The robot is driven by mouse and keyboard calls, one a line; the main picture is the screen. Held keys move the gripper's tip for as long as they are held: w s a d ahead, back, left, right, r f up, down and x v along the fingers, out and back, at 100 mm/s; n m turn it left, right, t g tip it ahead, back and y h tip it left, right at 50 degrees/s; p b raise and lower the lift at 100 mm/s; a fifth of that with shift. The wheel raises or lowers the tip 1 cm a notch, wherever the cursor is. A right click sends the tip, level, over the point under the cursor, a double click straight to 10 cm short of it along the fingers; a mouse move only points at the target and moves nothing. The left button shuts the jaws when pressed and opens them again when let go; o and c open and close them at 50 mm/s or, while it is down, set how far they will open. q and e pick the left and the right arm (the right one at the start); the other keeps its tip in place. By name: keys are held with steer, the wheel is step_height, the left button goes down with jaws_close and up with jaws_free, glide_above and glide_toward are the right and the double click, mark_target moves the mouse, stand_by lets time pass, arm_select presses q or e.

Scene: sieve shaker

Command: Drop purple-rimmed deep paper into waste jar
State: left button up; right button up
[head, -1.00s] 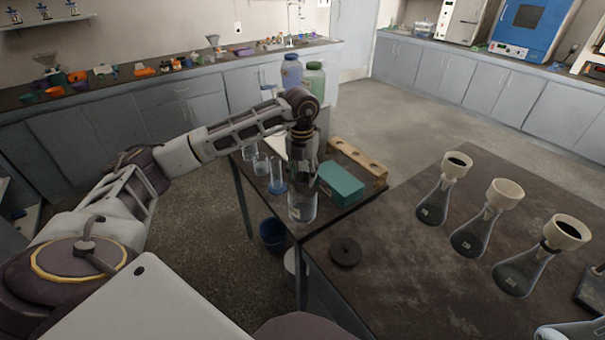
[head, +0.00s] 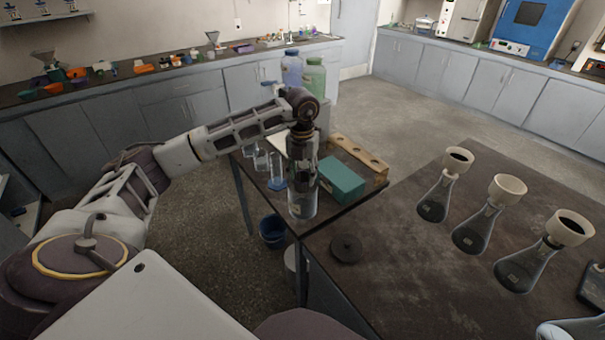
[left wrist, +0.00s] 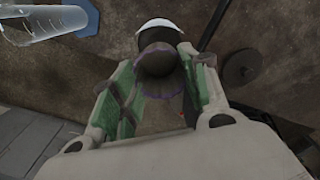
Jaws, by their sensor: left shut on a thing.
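My left gripper (head: 303,178) points down in the head view, over a clear glass jar (head: 302,207) with a label near the table's corner. In the left wrist view, my gripper (left wrist: 163,88) has its green-padded fingers on both sides of a dark, deep paper (left wrist: 160,72) with a thin purple rim, and it is shut on that paper. The paper is hidden in the head view. A white-edged round shape (left wrist: 160,24) shows just beyond the paper; I cannot tell if it is the jar. My right gripper is not in view.
A teal box (head: 341,180), a wooden rack (head: 360,160) and a graduated cylinder (head: 277,172) stand close to the gripper. A dark round disc (head: 346,249) lies on the right table. Several flasks with white funnels (head: 492,215) stand farther right. The dark tabletop (head: 400,285) between is clear.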

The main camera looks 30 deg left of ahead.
arm_select(q)
steer(key=shift+f+b, duration=0.5)
steer(key=shift+f, duration=0.3)
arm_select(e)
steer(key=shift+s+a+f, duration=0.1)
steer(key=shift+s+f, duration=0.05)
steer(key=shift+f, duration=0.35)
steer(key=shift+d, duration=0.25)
arm_select(q)
steer(key=o, duration=0.5)
steer(key=shift+o, duration=1.2)
steer(key=shift+d, duration=0.1)
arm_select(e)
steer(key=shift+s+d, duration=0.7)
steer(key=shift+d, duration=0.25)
arm_select(q)
steer(key=shift+r, duration=0.1)
